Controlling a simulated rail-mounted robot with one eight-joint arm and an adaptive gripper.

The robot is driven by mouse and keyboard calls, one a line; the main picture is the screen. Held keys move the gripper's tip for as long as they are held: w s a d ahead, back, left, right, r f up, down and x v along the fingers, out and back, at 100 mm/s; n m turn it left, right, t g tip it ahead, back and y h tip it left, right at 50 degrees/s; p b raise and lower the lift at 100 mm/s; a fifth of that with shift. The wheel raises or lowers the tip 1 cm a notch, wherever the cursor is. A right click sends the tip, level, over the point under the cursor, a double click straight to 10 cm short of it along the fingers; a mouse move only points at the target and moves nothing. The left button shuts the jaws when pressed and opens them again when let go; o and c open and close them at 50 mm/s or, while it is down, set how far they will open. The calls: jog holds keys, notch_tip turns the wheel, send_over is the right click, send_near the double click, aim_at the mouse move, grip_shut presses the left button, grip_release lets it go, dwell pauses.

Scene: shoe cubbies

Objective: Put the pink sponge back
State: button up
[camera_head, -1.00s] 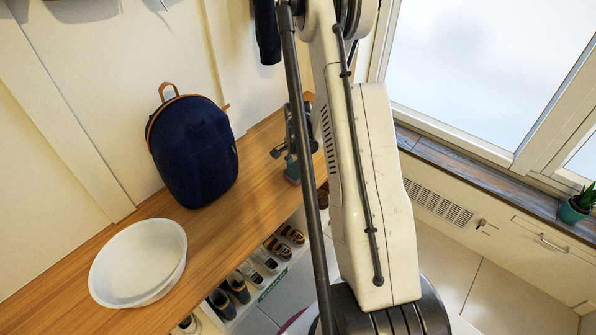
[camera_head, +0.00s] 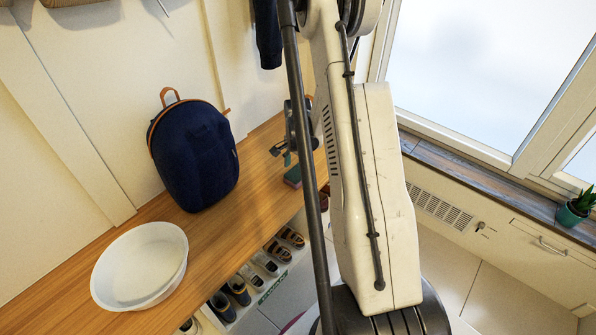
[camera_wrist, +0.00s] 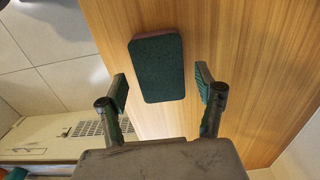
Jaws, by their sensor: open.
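The sponge (camera_head: 293,175) lies flat on the wooden bench top, near its front edge, right of the backpack. In the wrist view the sponge (camera_wrist: 157,70) shows a dark green upper face and a thin pinkish edge at its far end. My gripper (camera_wrist: 162,86) is open, with one finger to each side of the sponge in that view and nothing held. In the head view my gripper (camera_head: 283,153) is just above the sponge, with a small gap between them. My arm partly hides the gripper.
A navy backpack (camera_head: 193,155) stands against the wall on the bench (camera_head: 215,225). A white basin (camera_head: 140,265) sits at the bench's left. Several shoes (camera_head: 238,290) stand in cubbies below. A dark garment (camera_head: 267,35) hangs above.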

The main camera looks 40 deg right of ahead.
aim_at(298, 172)
notch_tip(298, 172, up, 9)
jog(key=p, duration=0.3)
jog(key=s+a+r+n+t+h, duration=0.2)
jog(key=a+r+n, duration=0.5)
jog(key=a+r, duration=1.1)
jog(key=s+a+r+n+t+y, duration=0.1)
jog(key=s+a+r+n+t, duration=0.1)
jog(key=s+a+r+n, duration=0.2)
jog(key=s+a+r+n+t+y, duration=0.1)
jog(key=s+a+r+n+t, duration=0.2)
jog(key=s+a, duration=0.7)
notch_tip(298, 172, up, 3)
jog(key=n, duration=0.2)
jog(key=shift+s+a+r+n, duration=0.2)
jog(key=shift+a+n, duration=0.1)
jog(key=shift+a, duration=0.05)
jog(key=shift+r, duration=0.1)
notch_tip(298, 172, up, 11)
jog(key=p, duration=1.1)
